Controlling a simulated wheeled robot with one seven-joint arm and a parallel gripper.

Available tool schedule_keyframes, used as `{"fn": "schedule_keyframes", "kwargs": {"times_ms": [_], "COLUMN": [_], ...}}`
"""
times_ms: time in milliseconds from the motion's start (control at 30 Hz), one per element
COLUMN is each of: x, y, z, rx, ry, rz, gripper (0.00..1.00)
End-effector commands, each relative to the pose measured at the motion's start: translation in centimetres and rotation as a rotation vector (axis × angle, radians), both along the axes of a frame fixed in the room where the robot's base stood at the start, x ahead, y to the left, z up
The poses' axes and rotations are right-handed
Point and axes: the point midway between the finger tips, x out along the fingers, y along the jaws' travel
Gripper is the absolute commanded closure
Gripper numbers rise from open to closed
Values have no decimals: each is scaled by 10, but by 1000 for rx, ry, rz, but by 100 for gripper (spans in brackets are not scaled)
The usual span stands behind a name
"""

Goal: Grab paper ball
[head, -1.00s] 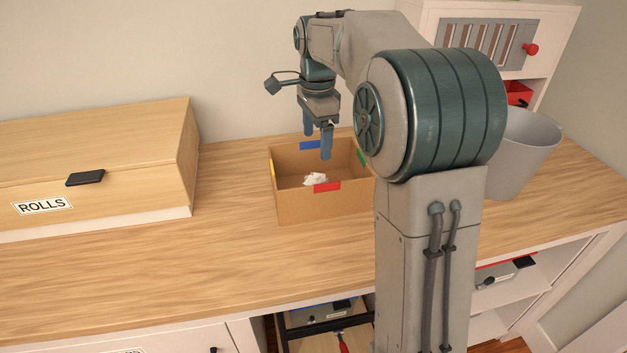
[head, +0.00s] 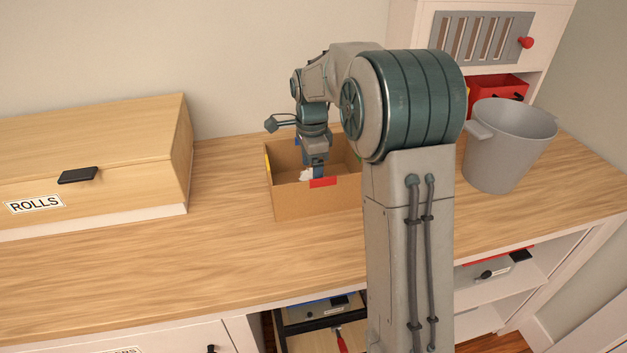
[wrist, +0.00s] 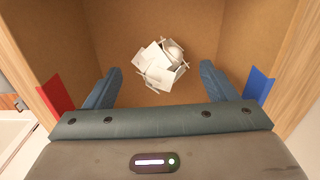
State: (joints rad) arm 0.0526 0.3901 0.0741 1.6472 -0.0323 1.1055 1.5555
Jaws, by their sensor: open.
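The white crumpled paper ball (wrist: 160,64) lies on the floor of the open cardboard box (head: 300,204). In the head view the paper ball (head: 305,175) is partly hidden by my gripper. My gripper (head: 318,175) reaches down into the box. In the wrist view my gripper (wrist: 160,84) is open, with one blue finger on each side of the ball's near edge. The ball lies just beyond the fingertips and nothing is held between them.
The box walls carry red (wrist: 55,92) and blue (wrist: 259,86) tape. A wooden ROLLS box (head: 110,160) stands left on the wooden counter (head: 200,265). A grey bin (head: 510,145) and a white cabinet (head: 410,25) stand right. The counter front-left is clear.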

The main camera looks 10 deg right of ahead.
Motion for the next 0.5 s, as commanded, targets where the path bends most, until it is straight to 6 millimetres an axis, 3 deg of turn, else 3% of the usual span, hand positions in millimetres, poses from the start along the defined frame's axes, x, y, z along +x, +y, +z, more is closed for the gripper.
{"fn": "schedule_keyframes", "kwargs": {"times_ms": [200,467,500], "x": [-1,-1,-1], "y": [-1,-1,-1], "z": [-27,-28,-28], "rx": [1,1,1], "ry": [2,-1,0], "rz": [-1,-1,-1], "gripper": [21,21,32]}}
